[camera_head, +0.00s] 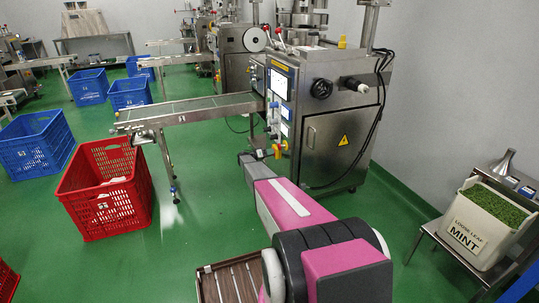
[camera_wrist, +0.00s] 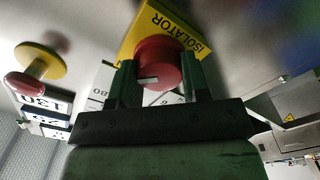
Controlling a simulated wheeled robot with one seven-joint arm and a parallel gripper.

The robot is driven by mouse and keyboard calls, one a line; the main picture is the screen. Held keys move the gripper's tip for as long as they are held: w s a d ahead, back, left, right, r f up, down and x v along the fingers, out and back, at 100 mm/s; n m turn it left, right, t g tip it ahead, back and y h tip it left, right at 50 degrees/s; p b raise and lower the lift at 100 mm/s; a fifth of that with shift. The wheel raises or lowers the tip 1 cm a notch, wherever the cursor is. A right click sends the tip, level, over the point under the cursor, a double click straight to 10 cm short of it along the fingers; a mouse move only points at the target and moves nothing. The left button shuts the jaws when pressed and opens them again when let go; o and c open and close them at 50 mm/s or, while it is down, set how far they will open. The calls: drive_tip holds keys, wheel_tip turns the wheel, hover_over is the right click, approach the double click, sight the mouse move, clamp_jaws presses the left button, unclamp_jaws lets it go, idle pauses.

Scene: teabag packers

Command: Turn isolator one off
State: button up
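The isolator (camera_wrist: 158,62) is a round red knob on a yellow plate lettered ISOLATOR in the wrist view. A small pale mark shows on the knob's near face. My gripper (camera_wrist: 161,85) has one dark finger on each side of the knob, and I see no clear gap between them. In the head view my gripper (camera_head: 265,154) is at the lower front panel of the steel machine (camera_head: 335,130), beside a small yellow and red fitting (camera_head: 279,149). The knob's far side and the fingertips are partly hidden.
A conveyor (camera_head: 190,110) extends left from the machine. A red crate (camera_head: 105,205) stands on the green floor; a mint tub (camera_head: 483,228) is at right.

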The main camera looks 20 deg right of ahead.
drive_tip(key=shift+n, duration=8.9)
drive_tip(key=o, duration=0.9)
drive_tip(key=shift+o, duration=0.2)
drive_tip(key=a, duration=1.1)
drive_tip(key=shift+s, duration=0.15)
